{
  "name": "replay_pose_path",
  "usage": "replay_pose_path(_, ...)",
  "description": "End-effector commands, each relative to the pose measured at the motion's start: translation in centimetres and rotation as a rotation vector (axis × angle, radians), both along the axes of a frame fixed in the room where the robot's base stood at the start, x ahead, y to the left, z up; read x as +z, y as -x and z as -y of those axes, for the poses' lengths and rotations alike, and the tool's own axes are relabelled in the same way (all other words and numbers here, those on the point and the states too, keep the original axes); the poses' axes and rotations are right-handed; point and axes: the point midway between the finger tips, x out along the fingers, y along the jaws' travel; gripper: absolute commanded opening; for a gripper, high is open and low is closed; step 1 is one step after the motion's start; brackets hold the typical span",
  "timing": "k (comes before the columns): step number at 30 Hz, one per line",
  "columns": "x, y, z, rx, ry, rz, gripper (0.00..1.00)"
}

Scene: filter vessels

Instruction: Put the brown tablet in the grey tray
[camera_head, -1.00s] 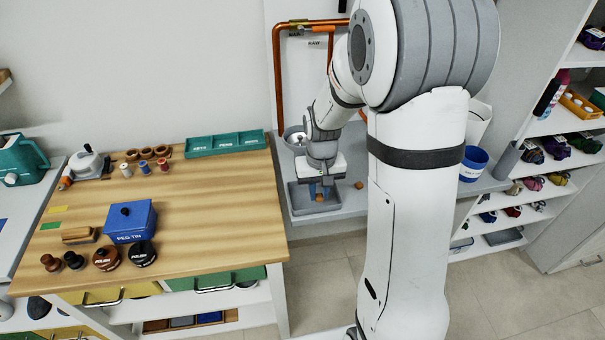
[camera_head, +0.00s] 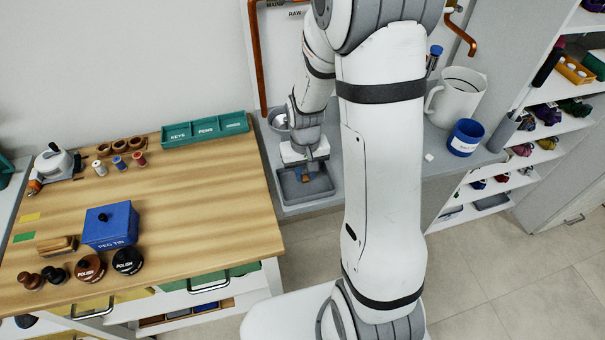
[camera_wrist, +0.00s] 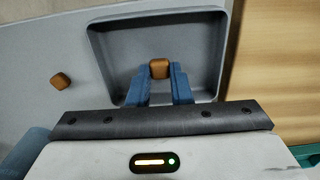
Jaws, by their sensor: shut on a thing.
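My gripper (camera_wrist: 159,88), with blue fingers, is shut on a brown tablet (camera_wrist: 159,68) in the wrist view. In that view the tablet is over the inside of the grey tray (camera_wrist: 112,62); I cannot tell whether it touches the floor. In the head view my gripper (camera_head: 305,174) points down at the grey tray (camera_head: 306,199), with the brown tablet (camera_head: 304,179) at its fingertips. A second brown tablet (camera_wrist: 61,80) lies on the grey counter outside the tray in the wrist view. My arm seems to hide it in the head view.
The wooden bench (camera_head: 190,210) lies left of the tray, with a blue peg tin (camera_head: 110,226) and a green sectioned tray (camera_head: 205,130). A metal bowl (camera_head: 279,119) is behind the tray. A white jug (camera_head: 457,97) and blue cup (camera_head: 465,138) stand right of my arm.

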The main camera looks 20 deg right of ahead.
Motion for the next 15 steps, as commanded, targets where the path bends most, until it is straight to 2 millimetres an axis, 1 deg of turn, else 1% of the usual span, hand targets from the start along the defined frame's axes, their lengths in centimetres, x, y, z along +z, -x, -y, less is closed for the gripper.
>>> replay_pose_path(1,-0.7,0.1,0.0,0.000,0.000,-0.004,0.00)
replay_pose_path(4,-1.4,0.0,0.0,0.001,0.000,0.000,0.00)
replay_pose_path(12,-1.5,0.0,-0.1,0.001,0.000,0.001,0.00)
replay_pose_path(15,-1.9,0.0,-0.1,0.001,0.000,0.001,0.00)
